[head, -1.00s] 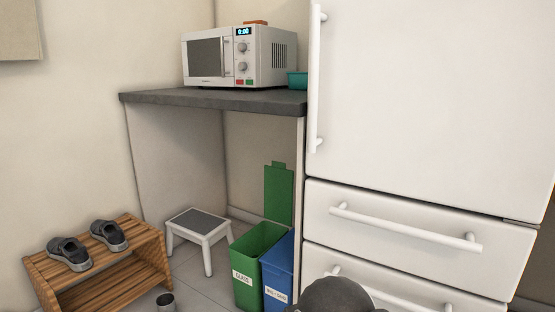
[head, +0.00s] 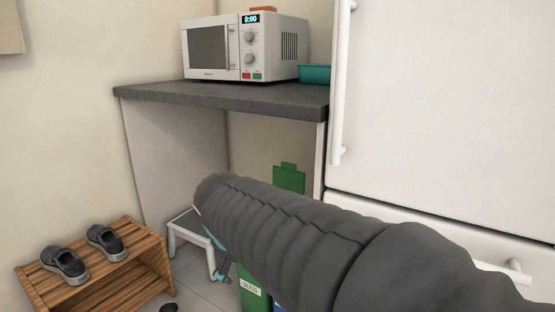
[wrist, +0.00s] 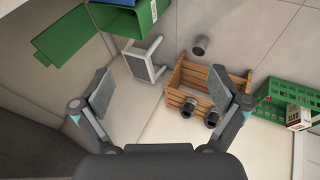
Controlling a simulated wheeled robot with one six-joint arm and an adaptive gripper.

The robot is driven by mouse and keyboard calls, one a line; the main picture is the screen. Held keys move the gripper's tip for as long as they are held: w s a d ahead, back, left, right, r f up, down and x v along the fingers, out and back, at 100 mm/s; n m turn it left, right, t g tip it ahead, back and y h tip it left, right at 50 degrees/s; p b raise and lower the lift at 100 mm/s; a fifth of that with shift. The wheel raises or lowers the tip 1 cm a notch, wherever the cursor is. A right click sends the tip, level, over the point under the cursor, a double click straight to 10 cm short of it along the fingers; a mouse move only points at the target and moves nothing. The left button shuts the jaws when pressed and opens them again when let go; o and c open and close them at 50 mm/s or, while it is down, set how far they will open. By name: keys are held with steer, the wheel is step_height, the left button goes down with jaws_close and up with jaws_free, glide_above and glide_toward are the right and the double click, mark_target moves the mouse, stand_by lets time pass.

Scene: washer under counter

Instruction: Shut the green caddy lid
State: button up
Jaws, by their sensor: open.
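The green caddy (head: 250,290), labelled GLASS, stands on the floor under the counter, mostly hidden behind my arm in the head view. Its green lid (head: 289,179) stands up open at the back, and only its upper part shows. In the wrist view the lid (wrist: 62,42) is a flat green panel at upper left, swung away from the caddy body (wrist: 118,24). My gripper (wrist: 160,93) is open and empty, its fingers apart, and touches neither. In the head view a small part of the gripper (head: 222,266) shows below my arm, in front of the stool.
A blue bin (head: 279,307) is beside the caddy. A white step stool (head: 181,229) stands left of it, near a wooden rack (head: 110,278) with shoes. The counter (head: 215,96) carries a microwave (head: 206,48). A fridge (head: 440,100) is at right. A green crate (wrist: 270,108) shows in the wrist view.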

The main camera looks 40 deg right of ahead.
steer(key=w+d+r+n+h+p, duration=0.35)
steer(key=w+d+n, duration=0.25)
steer(key=w+d, duration=0.65)
steer(key=w+d+r+n+h+p, duration=0.3)
steer(key=w+d+n, duration=0.55)
steer(key=w, duration=0.65)
steer(key=w+d+f+n+p, duration=0.1)
steer(key=w+d+f, duration=0.2)
steer(key=d, duration=0.4)
steer(key=w+d+f+n+h+p, duration=0.1)
steer(key=w+d+f, duration=0.2)
steer(key=w+d, duration=0.2)
steer(key=w+d+f+n+h+p, duration=0.1)
steer(key=w+d+f, duration=0.2)
steer(key=d, duration=0.5)
steer(key=shift+w+d+f+h+p, duration=0.15)
steer(key=shift+w+d+f, duration=0.05)
steer(key=shift+w, duration=0.2)
steer(key=shift+w+d+f+h+p, duration=0.1)
steer(key=shift+w+d+f+p, duration=0.05)
steer(key=shift+w, duration=0.25)
steer(key=c, duration=1.7)
steer(key=shift+a, duration=0.1)
